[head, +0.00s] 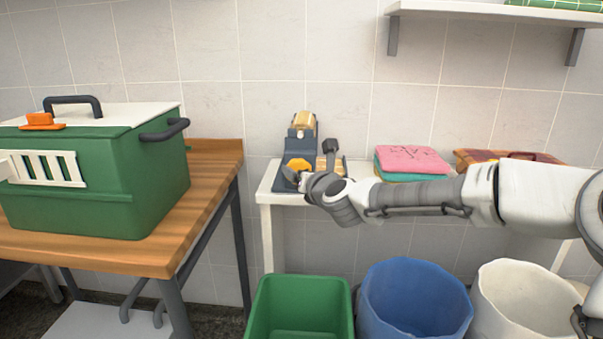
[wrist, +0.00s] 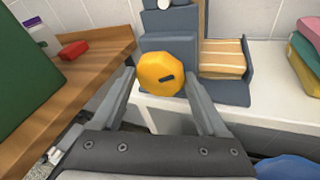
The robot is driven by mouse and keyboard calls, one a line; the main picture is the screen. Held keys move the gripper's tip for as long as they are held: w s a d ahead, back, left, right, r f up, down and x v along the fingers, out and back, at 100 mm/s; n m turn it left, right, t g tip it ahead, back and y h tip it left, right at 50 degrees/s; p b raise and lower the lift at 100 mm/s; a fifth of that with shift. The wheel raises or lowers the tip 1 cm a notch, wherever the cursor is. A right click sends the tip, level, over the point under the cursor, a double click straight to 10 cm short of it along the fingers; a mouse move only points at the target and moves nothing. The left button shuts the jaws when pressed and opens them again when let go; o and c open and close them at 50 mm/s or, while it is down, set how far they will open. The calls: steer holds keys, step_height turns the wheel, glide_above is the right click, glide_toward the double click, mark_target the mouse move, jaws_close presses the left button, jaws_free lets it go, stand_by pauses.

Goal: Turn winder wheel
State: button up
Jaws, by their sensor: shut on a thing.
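In the head view the wheel (head: 298,164) and the winder (head: 303,130) are at the middle, on a white shelf table by the wall. My gripper (wrist: 160,84) has one finger on each side of the wheel and is shut on it. In the head view my gripper (head: 300,180) is at the winder's front, partly hidden by my wrist. A striped folded cloth (wrist: 222,58) sits in the winder's right part.
Folded pink and teal towels (head: 410,160) lie right of the winder. A green pet carrier (head: 90,170) stands on a wooden table (head: 215,180) at left. Green (head: 300,310), blue (head: 414,300) and white (head: 520,300) bins stand below. A wall shelf (head: 490,10) is above.

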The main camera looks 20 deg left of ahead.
steer(key=shift+m+t, duration=0.3)
steer(key=shift+m, duration=0.2)
steer(key=shift+y, duration=0.3)
steer(key=o, duration=1.3)
steer(key=shift+c, duration=0.2)
steer(key=shift+f, duration=0.1)
steer(key=p+v, duration=0.4)
steer(key=v, duration=1.3)
steer(key=shift+d+p, duration=0.15)
steer(key=shift+p, duration=0.25)
